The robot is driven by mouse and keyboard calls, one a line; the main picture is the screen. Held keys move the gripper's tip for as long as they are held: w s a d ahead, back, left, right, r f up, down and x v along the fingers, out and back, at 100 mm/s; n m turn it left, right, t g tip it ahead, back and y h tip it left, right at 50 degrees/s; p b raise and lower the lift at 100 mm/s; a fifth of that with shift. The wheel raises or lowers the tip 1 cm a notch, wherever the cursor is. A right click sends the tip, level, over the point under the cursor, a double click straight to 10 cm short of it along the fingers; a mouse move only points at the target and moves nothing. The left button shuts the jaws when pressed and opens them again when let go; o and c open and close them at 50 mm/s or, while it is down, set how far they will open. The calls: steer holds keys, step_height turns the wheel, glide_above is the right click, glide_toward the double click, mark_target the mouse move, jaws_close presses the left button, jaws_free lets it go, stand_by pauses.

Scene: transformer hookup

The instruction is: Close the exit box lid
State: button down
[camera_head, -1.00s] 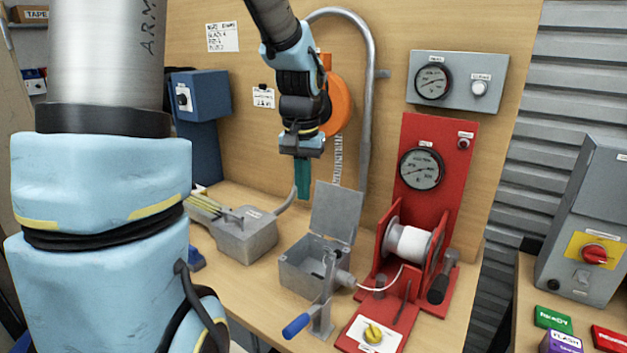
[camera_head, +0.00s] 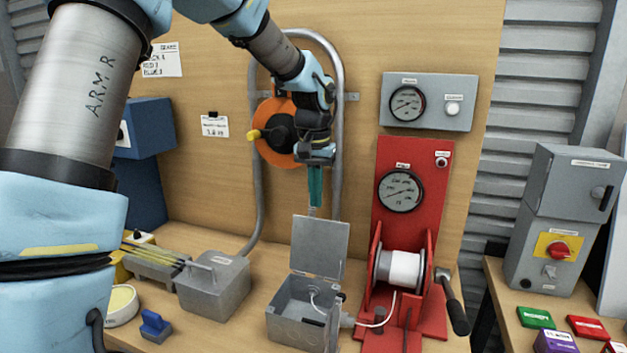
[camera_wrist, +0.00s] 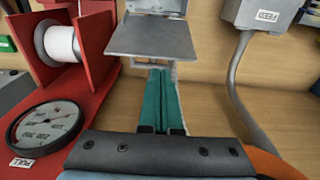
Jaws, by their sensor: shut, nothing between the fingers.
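The exit box (camera_head: 297,310) is a grey metal box on the bench in the head view, with a white wire inside it. Its lid (camera_head: 320,248) stands open, raised upright at the back edge. In the wrist view the lid (camera_wrist: 152,38) shows as a grey plate just beyond the fingertips. My gripper (camera_head: 315,203) points down above and behind the lid's top edge, with its teal fingers together and empty. The fingers also show in the wrist view (camera_wrist: 158,75). I cannot tell whether they touch the lid.
A red winch stand with a white spool (camera_head: 404,268) and a gauge (camera_head: 400,191) stands close on the right. A second grey box (camera_head: 213,287) is on the left. The wooden back panel (camera_head: 220,180) and a curved conduit (camera_head: 338,120) are behind my gripper.

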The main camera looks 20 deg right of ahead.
mark_target(321, 244)
steer(key=shift+w+d+f+p, duration=0.1)
steer(key=shift+f+p, duration=0.2)
steer(key=shift+f, duration=0.95)
steer(key=shift+d+f+p, duration=0.1)
steer(key=shift+f+p, duration=0.15)
steer(key=shift+f, duration=0.95)
steer(key=shift+b, duration=0.3)
